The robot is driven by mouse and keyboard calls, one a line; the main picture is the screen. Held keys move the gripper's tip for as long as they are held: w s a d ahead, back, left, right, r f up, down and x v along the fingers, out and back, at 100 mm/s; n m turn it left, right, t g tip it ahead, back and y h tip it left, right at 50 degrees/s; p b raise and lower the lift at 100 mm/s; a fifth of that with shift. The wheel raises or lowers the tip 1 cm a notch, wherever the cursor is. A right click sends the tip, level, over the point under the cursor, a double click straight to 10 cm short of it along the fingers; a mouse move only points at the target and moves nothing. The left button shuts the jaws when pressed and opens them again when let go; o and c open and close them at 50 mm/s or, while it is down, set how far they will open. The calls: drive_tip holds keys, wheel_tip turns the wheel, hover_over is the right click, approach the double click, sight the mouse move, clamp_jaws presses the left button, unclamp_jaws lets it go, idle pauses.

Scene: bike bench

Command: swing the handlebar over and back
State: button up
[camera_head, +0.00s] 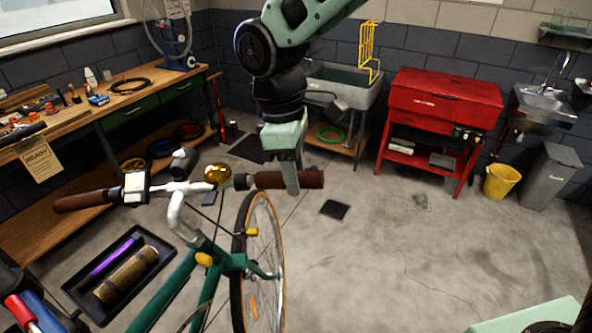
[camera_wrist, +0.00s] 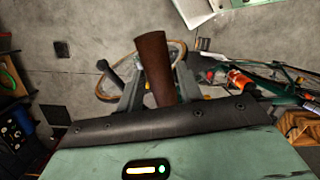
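The handlebar (camera_head: 179,193) of a green bicycle (camera_head: 205,268) spans left to right in the head view, with a brown grip at each end. The left brown grip (camera_head: 82,201) is free. My gripper (camera_head: 291,187) points down over the right brown grip (camera_head: 313,180), with one finger in front of it. In the wrist view my gripper's two fingers (camera_wrist: 157,95) lie close along both sides of the brown grip (camera_wrist: 152,62) and appear shut on it. The contact faces are hidden. The front wheel (camera_head: 262,270) stands below the bar.
A wooden workbench (camera_head: 60,135) with tools runs along the left. A black tray (camera_head: 75,288) with a purple item and a roll lies left of the bicycle. A red cabinet (camera_head: 443,100), yellow bucket (camera_head: 501,182) and grey bin (camera_head: 550,178) stand behind. The floor to the right is clear.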

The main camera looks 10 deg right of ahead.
drive_tip(key=shift+o, duration=0.8)
wheel_tip(320, 180, up, 17)
drive_tip(key=w+a+b, duration=0.1)
drive_tip(key=a+b, duration=0.1)
drive_tip(key=b, duration=0.2)
drive_tip(key=shift+w+a, duration=0.15)
drive_tip(key=shift+w, duration=0.25)
drive_tip(key=shift+r, duration=0.1)
